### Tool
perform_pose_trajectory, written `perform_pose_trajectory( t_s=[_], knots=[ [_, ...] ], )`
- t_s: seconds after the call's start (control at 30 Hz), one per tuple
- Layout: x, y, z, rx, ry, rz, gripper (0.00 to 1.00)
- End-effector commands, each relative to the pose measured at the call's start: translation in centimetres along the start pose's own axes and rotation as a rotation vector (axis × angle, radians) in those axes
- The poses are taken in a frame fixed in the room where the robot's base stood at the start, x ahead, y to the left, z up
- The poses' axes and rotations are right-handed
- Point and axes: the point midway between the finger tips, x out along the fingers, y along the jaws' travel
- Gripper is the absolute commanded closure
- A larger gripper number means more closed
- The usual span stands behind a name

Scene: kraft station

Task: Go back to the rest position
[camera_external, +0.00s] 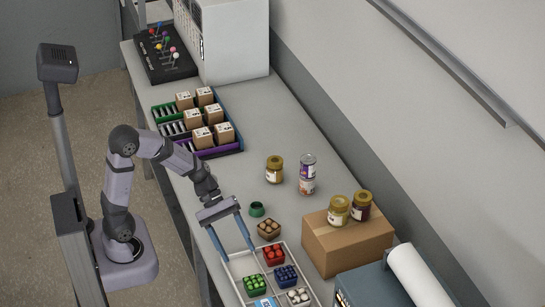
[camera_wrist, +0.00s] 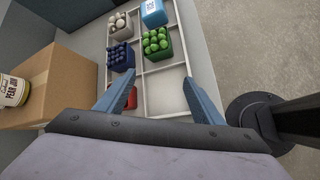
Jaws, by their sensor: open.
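My gripper (camera_external: 240,244) is open and empty, its two blue fingers pointing down over the near end of a white divided tray (camera_external: 235,266). In the wrist view my gripper (camera_wrist: 158,98) spans the tray (camera_wrist: 160,104), with a small red box (camera_wrist: 131,98) partly hidden behind the left finger. The tray holds a red box (camera_external: 272,253), a green box (camera_external: 254,284), a blue box (camera_external: 287,277) and a box of pale items (camera_external: 299,296). No object is between the fingers.
A cardboard box (camera_external: 345,243) with two jars is to the right. Racks of small cartons (camera_external: 200,136) lie beyond my arm.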

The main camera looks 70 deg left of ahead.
Motion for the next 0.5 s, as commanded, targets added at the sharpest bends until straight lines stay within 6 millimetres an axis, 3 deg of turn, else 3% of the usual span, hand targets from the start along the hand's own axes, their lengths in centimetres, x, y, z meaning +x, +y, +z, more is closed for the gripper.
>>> perform_pose_trajectory(
  t_s=[0.07, 0.2, 0.33, 0.5],
  knots=[
    [-0.4, -2.9, 0.5, 0.130, 0.039, -0.118, 0.39],
    [-1.5, -7.8, -0.2, 0.378, 0.113, -0.323, 0.39],
    [-3.4, -11.0, -1.5, 0.615, 0.169, -0.498, 0.39],
    [-5.8, -13.2, -3.3, 0.881, 0.220, -0.677, 0.39]
  ],
)
